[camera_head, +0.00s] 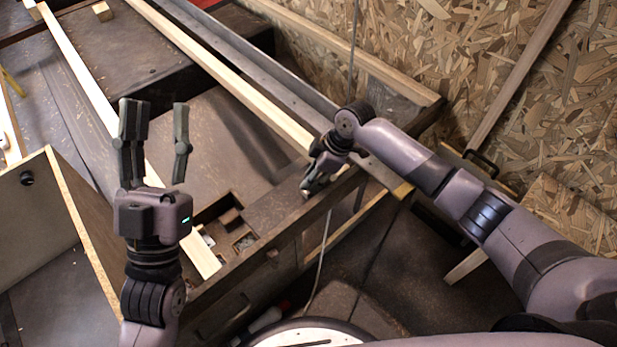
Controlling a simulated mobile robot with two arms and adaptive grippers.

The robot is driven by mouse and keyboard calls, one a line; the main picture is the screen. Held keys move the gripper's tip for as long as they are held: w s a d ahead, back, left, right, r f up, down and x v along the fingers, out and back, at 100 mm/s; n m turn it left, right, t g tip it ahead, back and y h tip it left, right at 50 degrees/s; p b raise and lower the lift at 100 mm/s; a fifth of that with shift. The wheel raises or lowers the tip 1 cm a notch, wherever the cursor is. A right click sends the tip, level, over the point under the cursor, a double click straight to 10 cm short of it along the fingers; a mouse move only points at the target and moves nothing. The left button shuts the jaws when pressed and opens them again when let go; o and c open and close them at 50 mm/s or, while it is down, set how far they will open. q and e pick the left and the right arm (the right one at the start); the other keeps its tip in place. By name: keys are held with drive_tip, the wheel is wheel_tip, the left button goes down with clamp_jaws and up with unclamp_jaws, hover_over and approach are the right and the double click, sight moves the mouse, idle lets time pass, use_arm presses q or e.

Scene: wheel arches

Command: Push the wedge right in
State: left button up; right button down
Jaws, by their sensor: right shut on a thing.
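My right gripper (309,188) is low at the front edge of the dark wooden bench (285,215), close to the near end of a long pale beam (240,88). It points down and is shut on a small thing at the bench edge. Its fingers hide most of that thing; it looks to be the wedge, but I cannot make out its shape or how deep it sits. My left gripper (158,104) is open and empty, fingers pointing up, left of the bench recesses and well apart from the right gripper.
A second pale beam (75,65) runs along the left behind my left gripper. Square recesses (230,225) open in the bench top. A grey metal rail (265,70) lies beside the right beam. A chipboard wall (460,60) closes off the right. A brown panel (40,215) stands at left.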

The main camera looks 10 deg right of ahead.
drive_tip(key=c, duration=1.6)
unclamp_jaws()
drive_tip(key=shift+d, duration=0.1)
drive_tip(key=shift+o, duration=0.2)
drive_tip(key=v, duration=1.2)
